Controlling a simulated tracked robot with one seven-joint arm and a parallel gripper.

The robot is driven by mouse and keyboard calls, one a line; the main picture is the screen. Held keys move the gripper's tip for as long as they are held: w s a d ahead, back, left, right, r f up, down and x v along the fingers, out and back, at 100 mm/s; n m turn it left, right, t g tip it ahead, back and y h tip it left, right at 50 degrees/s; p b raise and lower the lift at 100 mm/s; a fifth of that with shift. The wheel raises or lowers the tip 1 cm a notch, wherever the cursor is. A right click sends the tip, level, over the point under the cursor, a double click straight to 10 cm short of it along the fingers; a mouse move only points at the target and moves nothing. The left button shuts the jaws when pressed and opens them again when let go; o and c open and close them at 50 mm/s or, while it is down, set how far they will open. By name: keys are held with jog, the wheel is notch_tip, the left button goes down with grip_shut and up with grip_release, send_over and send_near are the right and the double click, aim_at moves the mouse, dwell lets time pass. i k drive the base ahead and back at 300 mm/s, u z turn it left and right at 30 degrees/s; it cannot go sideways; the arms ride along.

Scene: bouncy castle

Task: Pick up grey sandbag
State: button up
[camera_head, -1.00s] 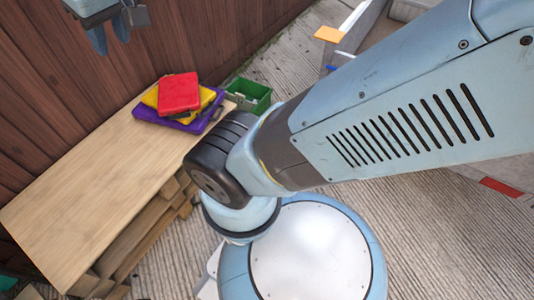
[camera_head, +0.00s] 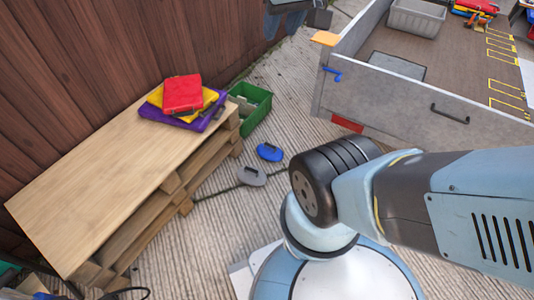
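A small rounded grey thing (camera_head: 252,176) with a handle-like slot lies on the ground beside the wooden stack, with a dark cord-like line next to it. A flat grey rectangular thing (camera_head: 397,66) lies in the trailer by its near side wall. I cannot tell for sure which of these is the grey sandbag.
A blue rounded thing (camera_head: 269,152) lies by the grey one. Red (camera_head: 183,92), yellow and purple bags are piled on a wooden-topped pallet stack (camera_head: 95,175). A green crate (camera_head: 252,108) stands behind. The trailer (camera_head: 425,120) holds a grey bin (camera_head: 416,17).

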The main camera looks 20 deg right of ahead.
aim_at(249, 176)
jog(key=z, duration=0.15)
jog(key=i, duration=0.9)
jog(key=z, duration=0.25)
